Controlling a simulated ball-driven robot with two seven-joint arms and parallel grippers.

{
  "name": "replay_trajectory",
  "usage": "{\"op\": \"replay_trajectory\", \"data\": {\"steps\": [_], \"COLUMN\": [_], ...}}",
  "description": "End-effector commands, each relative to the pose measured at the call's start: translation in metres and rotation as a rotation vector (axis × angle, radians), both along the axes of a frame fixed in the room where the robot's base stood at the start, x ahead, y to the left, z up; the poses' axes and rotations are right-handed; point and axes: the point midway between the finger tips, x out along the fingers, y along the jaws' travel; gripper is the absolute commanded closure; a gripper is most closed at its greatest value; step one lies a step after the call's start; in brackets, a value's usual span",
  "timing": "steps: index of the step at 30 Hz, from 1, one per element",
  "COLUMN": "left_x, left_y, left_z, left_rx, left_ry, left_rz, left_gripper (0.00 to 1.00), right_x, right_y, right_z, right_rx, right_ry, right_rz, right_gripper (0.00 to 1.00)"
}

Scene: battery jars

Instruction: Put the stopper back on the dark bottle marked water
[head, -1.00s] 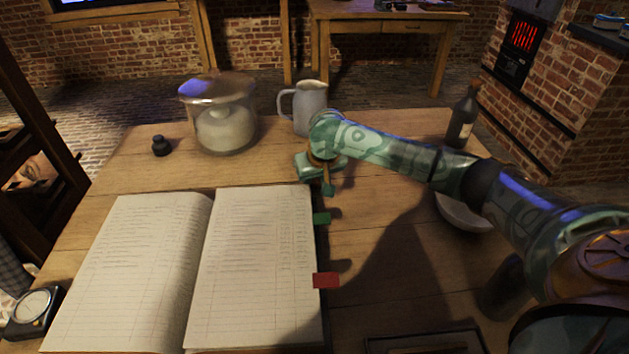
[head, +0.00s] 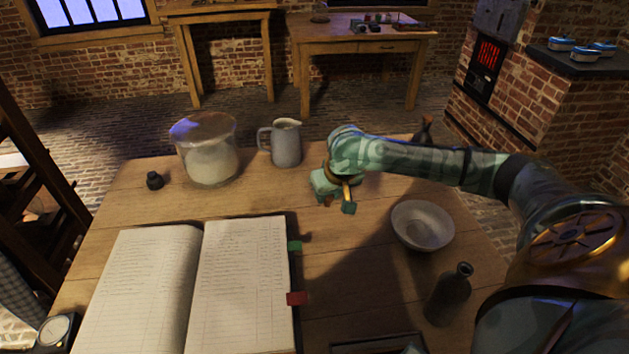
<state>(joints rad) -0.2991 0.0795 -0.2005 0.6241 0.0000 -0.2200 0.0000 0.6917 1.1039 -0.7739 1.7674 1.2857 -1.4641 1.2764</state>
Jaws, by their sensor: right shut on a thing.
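My right gripper (head: 338,204) is above the middle of the table, right of the open book. It is shut on a small brown thing that looks like the stopper (head: 327,200), mostly hidden by the fingers. An open dark bottle (head: 447,296) stands upright at the front right, its mouth bare; I see no readable marking on it. Another dark bottle (head: 426,131) stands at the back right, mostly hidden behind my right arm. My left gripper is not in view.
A pale bowl (head: 422,226) stands between my right gripper and the open bottle. A grey jug (head: 286,146), a large glass jar (head: 208,152) and a small black piece (head: 154,181) are at the back. The open book (head: 240,280) covers the front left. A dark tray (head: 375,346) lies at the front edge.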

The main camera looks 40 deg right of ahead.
Motion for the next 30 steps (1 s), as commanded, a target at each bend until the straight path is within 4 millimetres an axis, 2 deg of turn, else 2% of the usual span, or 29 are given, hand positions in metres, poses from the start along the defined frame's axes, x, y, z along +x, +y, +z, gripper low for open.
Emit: {"op": "replay_trajectory", "data": {"steps": [6, 20, 23, 26, 30], "left_x": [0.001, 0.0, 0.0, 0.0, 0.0], "left_y": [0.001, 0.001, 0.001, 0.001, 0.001], "left_z": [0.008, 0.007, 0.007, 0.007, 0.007], "left_rx": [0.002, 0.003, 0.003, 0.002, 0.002], "left_ry": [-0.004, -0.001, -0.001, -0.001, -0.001], "left_rz": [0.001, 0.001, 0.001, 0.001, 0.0], "left_gripper": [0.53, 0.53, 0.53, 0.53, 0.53], "right_x": [-0.015, -0.015, -0.014, -0.016, -0.027], "right_y": [-0.004, 0.001, 0.021, 0.06, 0.127], "right_z": [0.007, 0.008, 0.016, 0.032, 0.068], "right_rx": [0.002, 0.002, 0.002, 0.004, 0.002], "right_ry": [0.001, -0.001, -0.004, -0.006, -0.011], "right_rz": [-0.001, 0.003, 0.017, 0.047, 0.12], "right_gripper": [0.95, 0.95, 0.95, 0.95, 0.95]}}
